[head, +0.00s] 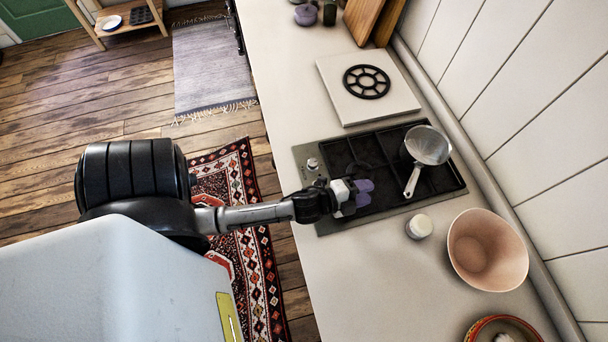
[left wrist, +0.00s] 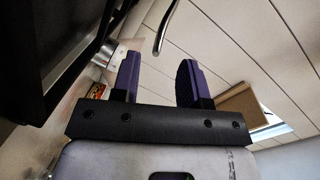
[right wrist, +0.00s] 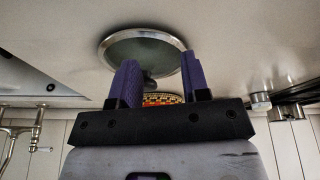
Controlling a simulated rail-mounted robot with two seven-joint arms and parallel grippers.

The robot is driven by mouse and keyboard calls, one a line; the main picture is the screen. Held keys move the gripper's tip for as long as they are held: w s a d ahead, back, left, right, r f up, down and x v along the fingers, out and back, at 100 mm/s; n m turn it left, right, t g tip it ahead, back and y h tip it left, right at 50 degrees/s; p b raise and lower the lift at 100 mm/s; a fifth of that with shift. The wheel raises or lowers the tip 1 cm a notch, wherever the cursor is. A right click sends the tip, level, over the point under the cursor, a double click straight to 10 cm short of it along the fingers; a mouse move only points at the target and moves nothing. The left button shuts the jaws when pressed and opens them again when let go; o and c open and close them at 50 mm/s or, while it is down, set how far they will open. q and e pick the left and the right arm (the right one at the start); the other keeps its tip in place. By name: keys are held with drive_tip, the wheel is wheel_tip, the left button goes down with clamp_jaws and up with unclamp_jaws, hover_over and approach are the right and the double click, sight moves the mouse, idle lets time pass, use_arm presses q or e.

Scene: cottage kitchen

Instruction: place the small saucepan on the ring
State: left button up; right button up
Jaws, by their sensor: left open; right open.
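The small saucepan (head: 428,144) is a grey metal pan with a pale handle. In the head view it rests on the right part of the black hob (head: 372,205), its handle pointing down-left. A round black spoked ring (head: 367,82) lies on a pale square board beyond the hob. My left gripper (head: 357,193) is open and empty over the hob's left part, left of the saucepan handle and apart from it. Its purple fingers also show in the left wrist view (left wrist: 160,82). My right gripper (right wrist: 160,82) is open and empty; the head view does not show it.
A small white-topped jar (head: 419,227), a pink bowl (head: 487,250) and a red-rimmed bowl (head: 500,322) stand on the counter nearer me. Cutting boards (head: 376,20) stand at the far end. The tiled wall (head: 535,90) bounds the right side. Bare counter lies left of the bowls.

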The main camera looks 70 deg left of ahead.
use_arm(q)
drive_tip(key=s+n+g, duration=0.2)
drive_tip(key=s+f+n+g+y, duration=0.1)
drive_tip(key=s+n+g, duration=0.1)
drive_tip(key=s+n, duration=0.1)
drive_tip(key=s+f+n+g+y, duration=0.1)
drive_tip(key=s+n+g, duration=0.1)
drive_tip(key=n, duration=0.1)
drive_tip(key=shift+s+d, duration=0.4)
use_arm(e)
drive_tip(key=shift+a, duration=0.1)
use_arm(q)
drive_tip(key=s+d+n+g, duration=0.1)
drive_tip(key=s+g, duration=0.1)
drive_tip(key=s, duration=0.1)
drive_tip(key=s+d+n+g+h, duration=0.1)
drive_tip(key=s+g, duration=0.1)
drive_tip(key=s, duration=0.2)
drive_tip(key=s+d+n+g, duration=0.2)
drive_tip(key=s, duration=0.2)
drive_tip(key=shift+s+r+g+h, duration=0.2)
drive_tip(key=shift+r+g+h, duration=0.1)
drive_tip(key=shift+r, duration=0.05)
drive_tip(key=shift+s+d, duration=0.15)
drive_tip(key=shift+s, duration=0.15)
